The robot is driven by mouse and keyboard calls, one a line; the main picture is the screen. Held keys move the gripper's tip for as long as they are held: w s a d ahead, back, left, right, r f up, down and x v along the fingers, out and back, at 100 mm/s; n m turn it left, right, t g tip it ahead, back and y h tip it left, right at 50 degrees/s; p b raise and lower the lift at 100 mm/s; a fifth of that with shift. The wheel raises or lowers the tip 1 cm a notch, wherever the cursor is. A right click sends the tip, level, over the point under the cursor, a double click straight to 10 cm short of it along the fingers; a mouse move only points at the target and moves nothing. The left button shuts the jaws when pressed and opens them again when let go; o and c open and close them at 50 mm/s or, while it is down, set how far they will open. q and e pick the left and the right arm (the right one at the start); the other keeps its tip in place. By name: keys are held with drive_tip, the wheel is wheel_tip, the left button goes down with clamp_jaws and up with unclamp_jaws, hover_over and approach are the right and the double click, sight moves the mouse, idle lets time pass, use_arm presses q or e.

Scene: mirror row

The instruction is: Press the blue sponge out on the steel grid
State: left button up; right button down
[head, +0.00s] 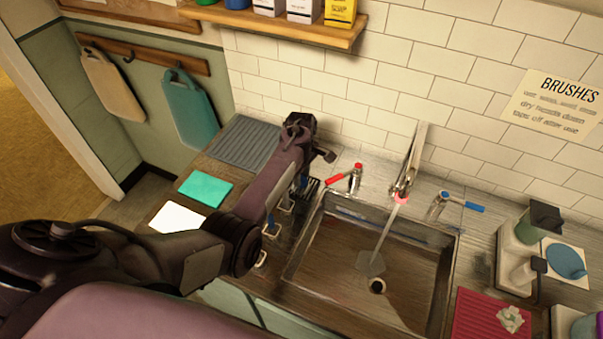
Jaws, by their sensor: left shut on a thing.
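My left arm reaches in from the left over the counter. Its gripper (308,188) points down at the left rim of the sink, partly hidden behind my forearm. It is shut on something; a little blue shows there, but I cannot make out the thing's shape. I cannot surely pick out a blue sponge. A flat blue round thing (567,262) lies at the far right. No steel grid is clearly visible; my arm hides part of the counter. My right gripper is not in view.
The steel sink (335,265) has a tap (408,165) with a stream below it, and red (345,178) and blue (460,203) handles. A grey ribbed mat (245,142), teal cloth (205,187) and white sheet (177,217) lie left; a pink mat (480,315) lies right.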

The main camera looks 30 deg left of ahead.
sight(302, 178)
use_arm(q)
drive_tip(key=shift+f+b, duration=0.3)
drive_tip(key=shift+f, duration=0.2)
idle(0.9)
drive_tip(key=shift+s+f, duration=0.1)
idle(0.5)
drive_tip(key=shift+r+p, duration=0.85)
wheel_tip(302, 178, up, 4)
drive_tip(key=p, duration=0.3)
drive_tip(key=shift+f, duration=0.25)
drive_tip(key=shift+r, duration=0.95)
drive_tip(key=shift+f, duration=0.1)
